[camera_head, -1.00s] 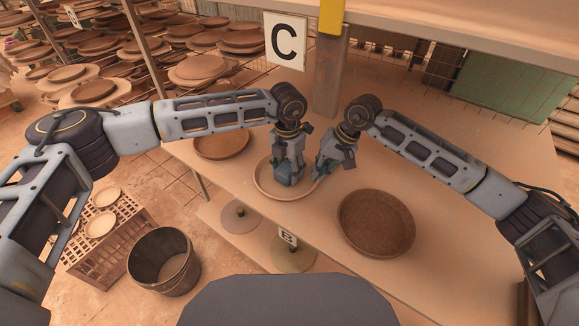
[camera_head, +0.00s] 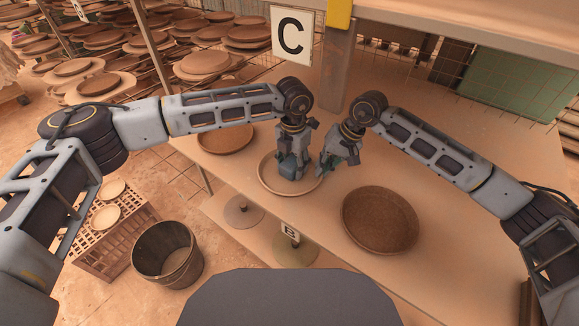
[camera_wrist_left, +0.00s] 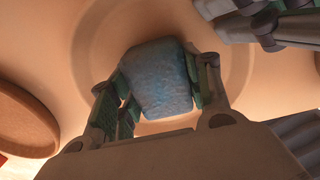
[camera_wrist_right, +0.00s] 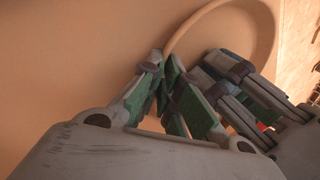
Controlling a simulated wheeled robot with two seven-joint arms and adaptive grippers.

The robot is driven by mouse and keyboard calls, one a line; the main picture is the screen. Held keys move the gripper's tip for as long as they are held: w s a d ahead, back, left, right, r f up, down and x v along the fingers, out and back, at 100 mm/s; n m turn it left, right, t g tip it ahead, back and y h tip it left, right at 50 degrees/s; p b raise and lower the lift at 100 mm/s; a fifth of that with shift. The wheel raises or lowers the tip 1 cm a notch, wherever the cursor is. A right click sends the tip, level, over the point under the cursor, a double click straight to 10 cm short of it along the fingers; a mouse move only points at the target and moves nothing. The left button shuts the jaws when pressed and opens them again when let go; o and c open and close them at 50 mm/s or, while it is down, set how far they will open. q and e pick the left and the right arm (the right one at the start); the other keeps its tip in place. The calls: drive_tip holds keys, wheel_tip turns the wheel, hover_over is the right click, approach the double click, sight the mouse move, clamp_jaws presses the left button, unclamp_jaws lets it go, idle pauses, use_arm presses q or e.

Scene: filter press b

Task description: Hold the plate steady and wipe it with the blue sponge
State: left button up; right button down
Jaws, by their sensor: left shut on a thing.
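The plate (camera_head: 265,181) is a shallow, light clay dish near the far-left part of the table. It also shows in the left wrist view (camera_wrist_left: 236,90). The blue sponge (camera_wrist_left: 160,80) is between the fingers of my left gripper (camera_head: 291,172), which is shut on it over the middle of the plate. Whether the sponge touches the plate's surface is hidden. My right gripper (camera_head: 330,166) is at the plate's right rim. In the right wrist view its fingertips (camera_wrist_right: 161,62) are nearly together, with the plate's rim (camera_wrist_right: 178,38) running in between them.
A larger brown dish (camera_head: 380,220) sits to the right on the table. Another brown dish (camera_head: 226,139) is behind left. A post with a C sign (camera_head: 291,36) stands behind. A bucket (camera_head: 167,255) and a crate (camera_head: 112,235) are on the floor at left.

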use_arm(q)
drive_tip(key=shift+w+d, duration=0.35)
drive_tip(key=shift+w, duration=0.15)
drive_tip(key=shift+r, duration=4.05)
use_arm(e)
drive_tip(key=c, duration=1.6)
unclamp_jaws()
drive_tip(key=shift+o, duration=0.2)
drive_tip(key=shift+r, duration=0.1)
drive_tip(key=v, duration=1.2)
use_arm(q)
drive_tip(key=shift+s+a+f, duration=0.1)
drive_tip(key=shift+s, duration=0.1)
use_arm(e)
drive_tip(key=shift+s, duration=0.1)
